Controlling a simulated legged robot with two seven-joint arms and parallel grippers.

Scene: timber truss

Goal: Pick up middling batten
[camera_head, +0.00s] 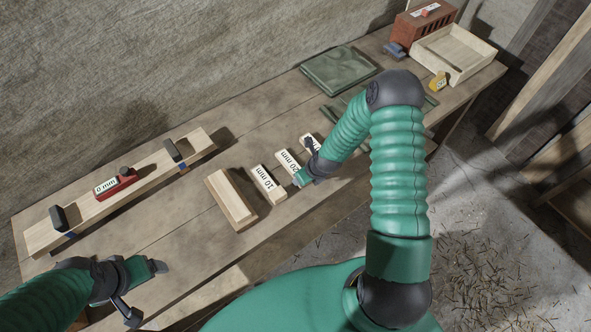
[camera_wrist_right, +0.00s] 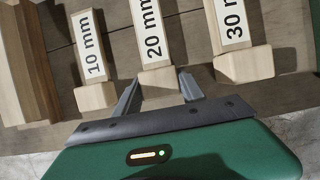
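The middling batten, labelled 20 mm (camera_head: 287,161), lies on the bench between the 10 mm batten (camera_head: 267,184) and the 30 mm batten (camera_head: 309,142), whose label is partly covered by my right arm. In the right wrist view the 20 mm batten (camera_wrist_right: 150,35) has its near end between the fingers of my right gripper (camera_wrist_right: 158,88). The fingers are open, one on each side of that end, with no clear grip on it. My right gripper also shows in the head view (camera_head: 301,178). My left gripper (camera_head: 158,267) is over the bench's near left, away from the battens; its finger opening is unclear.
Plain timber pieces (camera_head: 231,199) lie left of the 10 mm batten. A long beam (camera_head: 140,191) with clamps and a red 0 mm block (camera_head: 115,184) lies farther left. Green cloth (camera_head: 340,68), a wooden tray (camera_head: 453,50) and a red-brown box (camera_head: 422,24) are at the far end.

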